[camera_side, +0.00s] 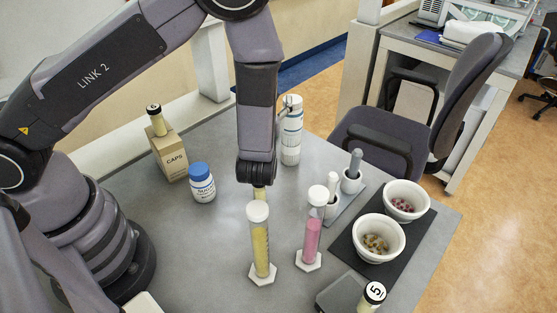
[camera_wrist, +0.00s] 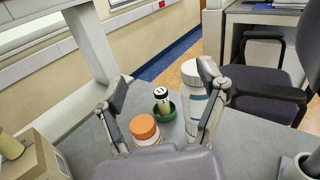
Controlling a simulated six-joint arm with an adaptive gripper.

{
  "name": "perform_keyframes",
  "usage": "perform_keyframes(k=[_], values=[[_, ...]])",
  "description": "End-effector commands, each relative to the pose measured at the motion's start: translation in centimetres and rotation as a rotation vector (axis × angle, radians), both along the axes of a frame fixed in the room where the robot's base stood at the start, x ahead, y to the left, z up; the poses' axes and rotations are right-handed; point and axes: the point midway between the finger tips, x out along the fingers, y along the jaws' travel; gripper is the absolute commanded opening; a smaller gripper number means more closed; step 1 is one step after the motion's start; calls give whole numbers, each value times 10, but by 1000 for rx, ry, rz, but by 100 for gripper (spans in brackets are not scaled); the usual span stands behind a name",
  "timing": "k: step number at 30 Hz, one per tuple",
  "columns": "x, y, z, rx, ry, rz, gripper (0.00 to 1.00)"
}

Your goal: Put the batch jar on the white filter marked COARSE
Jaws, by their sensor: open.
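No filter reading COARSE can be made out in either view. Several small cream jars with black-and-white caps show; which one is the batch jar I cannot tell. One jar (camera_wrist: 162,101) stands in a green dish (camera_wrist: 172,113) ahead of my gripper in the wrist view. Another jar (camera_side: 156,120) is on the CAPS box. A third jar (camera_side: 371,296), its cap reading 5, is at the front right. My gripper (camera_wrist: 162,82) is open, with nothing held between its fingers. In the side view my arm hides the green dish, and the fingers are hardly visible.
An orange-capped bottle (camera_wrist: 145,130) and a tall white cylinder (camera_side: 291,130) stand near the dish. The CAPS box (camera_side: 171,155) and blue-capped bottle (camera_side: 201,184) are left. Yellow (camera_side: 260,245) and pink (camera_side: 312,235) tubes stand in front. White bowls (camera_side: 378,239) are right.

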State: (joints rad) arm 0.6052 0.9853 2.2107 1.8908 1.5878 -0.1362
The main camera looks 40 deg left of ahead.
Motion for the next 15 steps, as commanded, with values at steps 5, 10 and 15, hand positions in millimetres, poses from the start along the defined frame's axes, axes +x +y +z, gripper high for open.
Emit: perform_keyframes(k=[5,10,15], values=[[-42,87,90,-257,-125,454,72],[-121,140,136,-620,-243,863,72],[-197,147,155,-1079,-377,1173,72]])
